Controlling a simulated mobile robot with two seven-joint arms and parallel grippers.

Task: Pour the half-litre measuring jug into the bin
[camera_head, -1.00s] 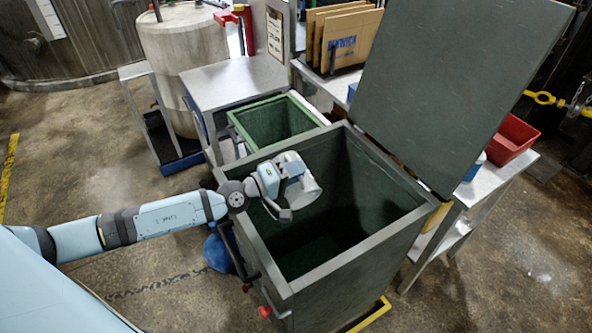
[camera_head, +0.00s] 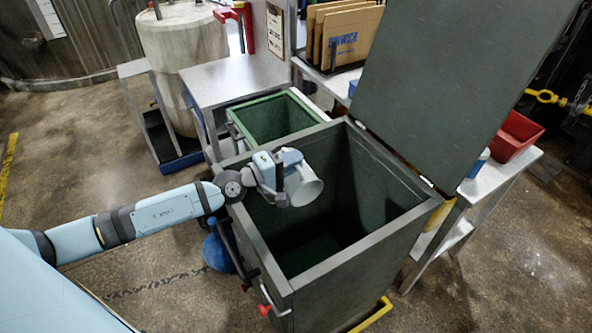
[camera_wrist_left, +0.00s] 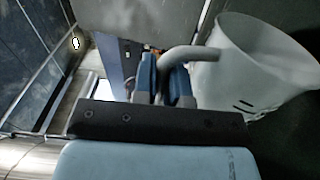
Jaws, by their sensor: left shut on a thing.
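The measuring jug (camera_head: 303,187) is a whitish, translucent cup, held over the open bin (camera_head: 366,243) near its left rim. It is tilted in the head view, with its mouth toward the lower right. My left gripper (camera_head: 279,182) is shut on the jug's handle. In the left wrist view the jug (camera_wrist_left: 250,65) is at the right and the blue-grey fingers (camera_wrist_left: 172,82) close on its curved handle. The jug's contents cannot be made out. The bin is a tall dark green box with its lid (camera_head: 455,85) raised. My right gripper is not in view.
A smaller green bin (camera_head: 235,112) stands behind the large one. A steel table (camera_head: 235,80) is behind it, and a bench with a red tray (camera_head: 514,136) is at the right. A blue round object (camera_head: 216,253) is by the bin's left side.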

